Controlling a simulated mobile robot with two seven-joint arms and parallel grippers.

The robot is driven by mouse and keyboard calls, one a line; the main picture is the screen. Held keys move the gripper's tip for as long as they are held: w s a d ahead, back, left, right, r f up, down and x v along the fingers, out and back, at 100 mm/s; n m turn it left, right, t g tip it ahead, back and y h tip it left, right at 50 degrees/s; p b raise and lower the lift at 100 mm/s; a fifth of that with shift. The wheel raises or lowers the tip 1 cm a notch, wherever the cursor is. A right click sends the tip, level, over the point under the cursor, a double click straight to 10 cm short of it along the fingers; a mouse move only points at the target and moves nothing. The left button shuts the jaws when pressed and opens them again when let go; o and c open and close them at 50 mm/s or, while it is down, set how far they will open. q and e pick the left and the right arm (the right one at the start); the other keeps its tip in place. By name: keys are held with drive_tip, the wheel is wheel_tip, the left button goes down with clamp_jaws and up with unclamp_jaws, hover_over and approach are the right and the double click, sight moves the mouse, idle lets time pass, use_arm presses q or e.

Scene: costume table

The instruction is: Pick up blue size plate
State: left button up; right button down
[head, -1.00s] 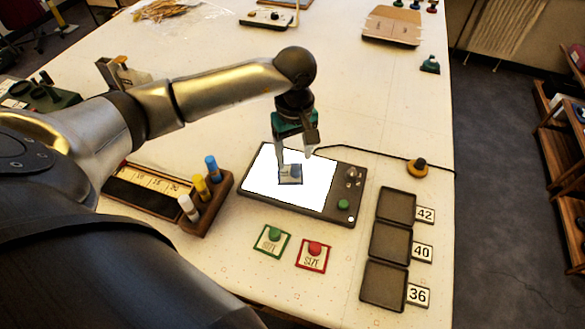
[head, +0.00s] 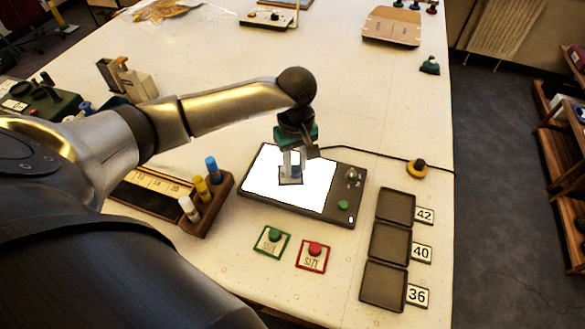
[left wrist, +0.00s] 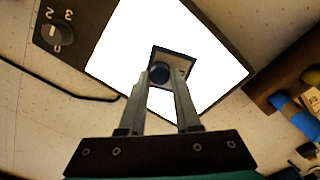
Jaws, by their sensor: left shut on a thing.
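The blue size plate (head: 289,181) is a small dark-edged square with a blue knob. It lies on the bright white screen of the light pad (head: 254,203). My left gripper (head: 292,172) comes down on it from above, its fingers shut on the blue knob. In the left wrist view the plate (left wrist: 183,63) shows beyond the fingertips, with the knob (left wrist: 159,72) between them. The plate appears flat on the screen; I cannot tell any gap beneath it. My right gripper is not in view.
Green-knob (head: 272,242) and red-knob (head: 313,257) size plates lie in front of the pad. Dark trays (head: 397,205) marked 42, 40 and 36 stand to the right. A wooden rack (head: 219,203) with blue, yellow and white pegs is left. A cable runs behind the pad.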

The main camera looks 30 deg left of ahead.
sight(295, 169)
use_arm(q)
clamp_jaws()
drive_tip(key=shift+r, duration=0.15)
wheel_tip(295, 169, up, 20)
idle(0.5)
